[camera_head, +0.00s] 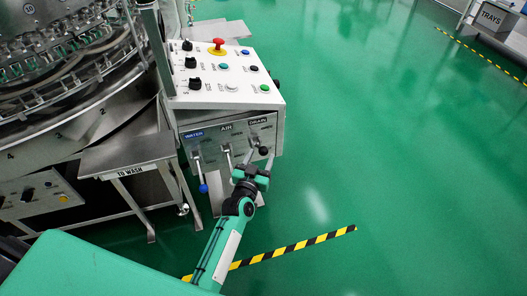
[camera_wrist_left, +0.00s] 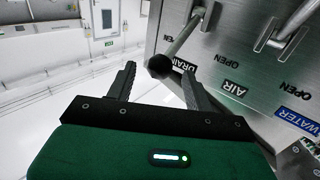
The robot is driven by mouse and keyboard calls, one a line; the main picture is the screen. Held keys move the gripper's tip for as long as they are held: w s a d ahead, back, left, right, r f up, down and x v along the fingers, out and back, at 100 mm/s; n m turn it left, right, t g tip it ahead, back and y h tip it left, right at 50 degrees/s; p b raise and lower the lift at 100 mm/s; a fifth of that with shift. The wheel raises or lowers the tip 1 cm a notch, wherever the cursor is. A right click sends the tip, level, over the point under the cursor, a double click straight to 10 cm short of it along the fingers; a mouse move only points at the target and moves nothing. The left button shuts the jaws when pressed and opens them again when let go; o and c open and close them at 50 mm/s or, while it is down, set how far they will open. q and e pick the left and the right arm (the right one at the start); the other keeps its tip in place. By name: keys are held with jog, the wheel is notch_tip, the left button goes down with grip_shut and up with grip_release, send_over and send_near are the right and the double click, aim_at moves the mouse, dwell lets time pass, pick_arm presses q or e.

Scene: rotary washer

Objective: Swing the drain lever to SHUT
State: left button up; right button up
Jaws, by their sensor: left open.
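The drain lever (camera_head: 263,151) is a metal rod with a black knob, under the DRAIN label at the right of the control box's front panel. It points down and to the right. In the left wrist view, its black knob (camera_wrist_left: 158,66) lies just beyond my fingertips, between them in the picture, and its rod slants away to the upper right. My left gripper (camera_wrist_left: 157,78) is open and empty. In the head view, my left gripper (camera_head: 255,169) is just below the knob. I cannot tell whether a finger touches it. No SHUT mark is readable. My right gripper is out of view.
The blue-knobbed water lever (camera_head: 203,187) and the air lever (camera_head: 227,155) hang left of the drain lever. The box top carries knobs, buttons and a red emergency stop (camera_head: 217,46). A TO WASH shelf (camera_head: 125,153) stands left. Green floor (camera_head: 400,150) is clear at right.

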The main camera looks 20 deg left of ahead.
aim_at(262, 155)
pick_arm(q)
jog(key=shift+w, duration=1.85)
jog(key=shift+c, duration=0.2)
grip_shut()
